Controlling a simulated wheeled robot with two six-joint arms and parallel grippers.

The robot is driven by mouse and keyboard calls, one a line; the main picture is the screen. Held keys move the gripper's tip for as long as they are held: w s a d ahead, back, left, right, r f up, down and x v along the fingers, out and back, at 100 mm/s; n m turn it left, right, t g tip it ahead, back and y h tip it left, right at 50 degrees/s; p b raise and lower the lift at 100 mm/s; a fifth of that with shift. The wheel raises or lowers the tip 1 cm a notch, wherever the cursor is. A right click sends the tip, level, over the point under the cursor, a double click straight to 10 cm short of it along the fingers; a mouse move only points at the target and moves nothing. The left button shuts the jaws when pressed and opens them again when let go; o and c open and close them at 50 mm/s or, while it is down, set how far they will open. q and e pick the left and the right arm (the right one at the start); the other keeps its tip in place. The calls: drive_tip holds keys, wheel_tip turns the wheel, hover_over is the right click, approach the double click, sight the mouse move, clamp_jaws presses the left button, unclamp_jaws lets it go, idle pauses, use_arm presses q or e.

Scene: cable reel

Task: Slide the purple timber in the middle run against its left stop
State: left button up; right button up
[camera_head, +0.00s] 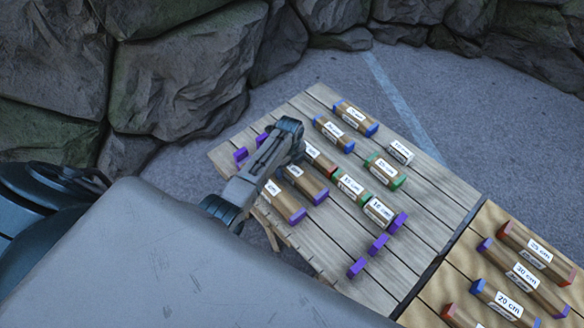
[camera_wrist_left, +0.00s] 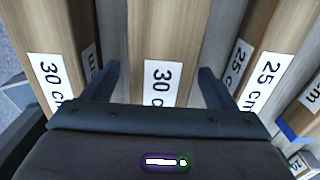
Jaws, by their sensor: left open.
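The wooden rack board (camera_head: 425,235) holds three runs between purple stops. In the middle run lies a brown timber (camera_head: 304,182) with a purple right end; its left part is hidden by my arm. The middle run's left stop (camera_head: 262,138) shows beyond my arm, and its right stop (camera_head: 378,243) stands well apart from the timber. My left gripper (camera_head: 288,135) is over the board; its fingers are hidden in the head view. In the left wrist view the gripper (camera_wrist_left: 157,78) is open, its fingers either side of a timber labelled 30 (camera_wrist_left: 161,40). My right gripper is not in view.
The near run holds another purple-ended timber (camera_head: 282,201). The far run holds several timbers, including one labelled 18 cm (camera_head: 378,211). Loose blue- and green-ended timbers lie behind. Rocks surround the back.

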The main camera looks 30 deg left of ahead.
sight(290, 166)
use_arm(q)
drive_tip(key=shift+f, duration=0.15)
drive_tip(key=shift+d+r, duration=0.2)
drive_tip(key=shift+r, duration=0.4)
wheel_tip(290, 166, up, 10)
drive_tip(key=shift+a+f+b, duration=0.15)
drive_tip(key=shift+f+b, duration=0.05)
drive_tip(key=shift+b, duration=0.2)
